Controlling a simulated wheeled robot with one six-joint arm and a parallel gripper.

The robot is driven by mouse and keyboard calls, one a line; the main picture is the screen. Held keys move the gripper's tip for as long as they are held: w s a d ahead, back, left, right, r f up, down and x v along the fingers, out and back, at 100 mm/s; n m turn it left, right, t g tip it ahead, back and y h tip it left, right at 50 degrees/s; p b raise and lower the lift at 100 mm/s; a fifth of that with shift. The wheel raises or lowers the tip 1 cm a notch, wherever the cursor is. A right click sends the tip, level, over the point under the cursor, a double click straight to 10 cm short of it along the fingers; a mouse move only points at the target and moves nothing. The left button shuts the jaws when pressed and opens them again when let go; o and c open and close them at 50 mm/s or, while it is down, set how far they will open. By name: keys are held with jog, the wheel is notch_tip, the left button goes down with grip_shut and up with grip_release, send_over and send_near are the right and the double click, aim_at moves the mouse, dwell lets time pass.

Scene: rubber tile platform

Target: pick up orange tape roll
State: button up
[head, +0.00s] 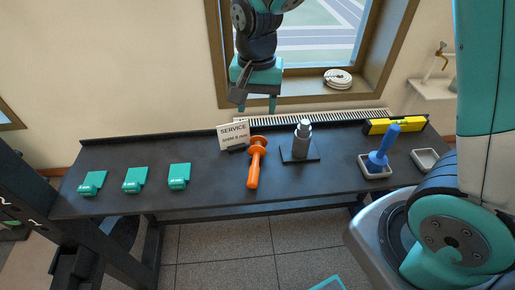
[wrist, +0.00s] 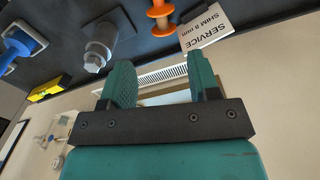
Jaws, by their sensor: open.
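An orange object (head: 255,166) with a long handle and a spool-like flanged head lies on the dark bench, near its middle. It looks more like a handled tool than a plain tape roll, and I see no other orange roll. Part of it shows at the top of the wrist view (wrist: 161,14). My gripper (head: 259,105) is open and empty, above the back of the bench, behind and above the orange object and apart from it. Its two teal fingers (wrist: 160,80) show spread in the wrist view.
A "SERVICE" sign (head: 233,135) stands just behind left of the orange object. A grey metal fitting on a plate (head: 300,153) is to its right. Further right are a blue-handled tool (head: 381,152) and yellow level (head: 394,126). Teal blocks (head: 135,179) lie left.

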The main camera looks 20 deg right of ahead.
aim_at(257, 144)
notch_tip(257, 144, down, 10)
jog(key=shift+r, duration=0.1)
jog(key=f, duration=0.5)
jog(key=shift+w+d+f, duration=0.1)
jog(key=shift+w, duration=0.15)
jog(key=c, duration=0.7)
